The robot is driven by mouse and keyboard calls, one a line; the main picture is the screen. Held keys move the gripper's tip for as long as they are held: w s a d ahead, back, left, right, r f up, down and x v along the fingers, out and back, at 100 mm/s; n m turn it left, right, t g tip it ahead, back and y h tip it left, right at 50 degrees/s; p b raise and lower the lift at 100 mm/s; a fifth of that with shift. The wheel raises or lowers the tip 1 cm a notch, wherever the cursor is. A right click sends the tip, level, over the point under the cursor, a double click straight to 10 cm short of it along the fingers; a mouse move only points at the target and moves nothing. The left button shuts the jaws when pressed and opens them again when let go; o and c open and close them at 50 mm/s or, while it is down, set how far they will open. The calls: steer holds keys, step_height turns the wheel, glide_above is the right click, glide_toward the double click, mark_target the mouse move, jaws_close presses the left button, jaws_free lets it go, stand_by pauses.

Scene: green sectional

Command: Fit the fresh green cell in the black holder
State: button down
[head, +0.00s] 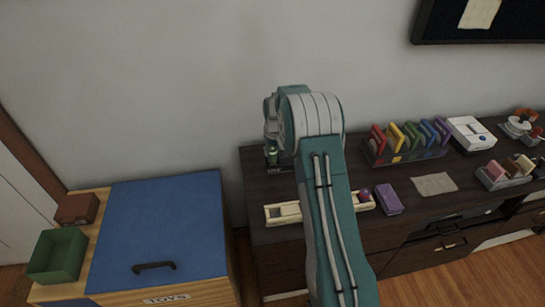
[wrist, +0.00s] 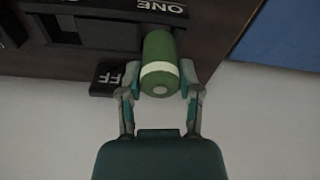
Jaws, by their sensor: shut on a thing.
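The green cell (wrist: 159,48), with a pale band and a small stud on its end, is between the two fingers of my gripper (wrist: 160,78) in the wrist view. My gripper is shut on it. The cell also shows small in the head view (head: 272,157), at the dark cabinet's back left corner. The black holder (wrist: 118,36), with a white ONE label, lies beyond the cell in the wrist view. The cell overlaps its edge in the picture; whether they touch I cannot tell. The holder is mostly hidden by my arm in the head view.
A black OFF plate (wrist: 112,78) is left of the cell. A cream tray (head: 284,211) with a purple ball (head: 364,196) and a purple block (head: 388,198) lie along the cabinet's front. A blue-topped toy chest (head: 165,228) is left.

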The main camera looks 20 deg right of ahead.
mark_target(273, 157)
steer(key=shift+w+f, duration=0.25)
steer(key=shift+d+f, duration=0.15)
steer(key=shift+f, duration=0.65)
steer(key=shift+d+f, duration=0.15)
steer(key=shift+f, duration=0.65)
steer(key=shift+c, duration=1.4)
jaws_free()
steer(key=shift+a+f, duration=0.1)
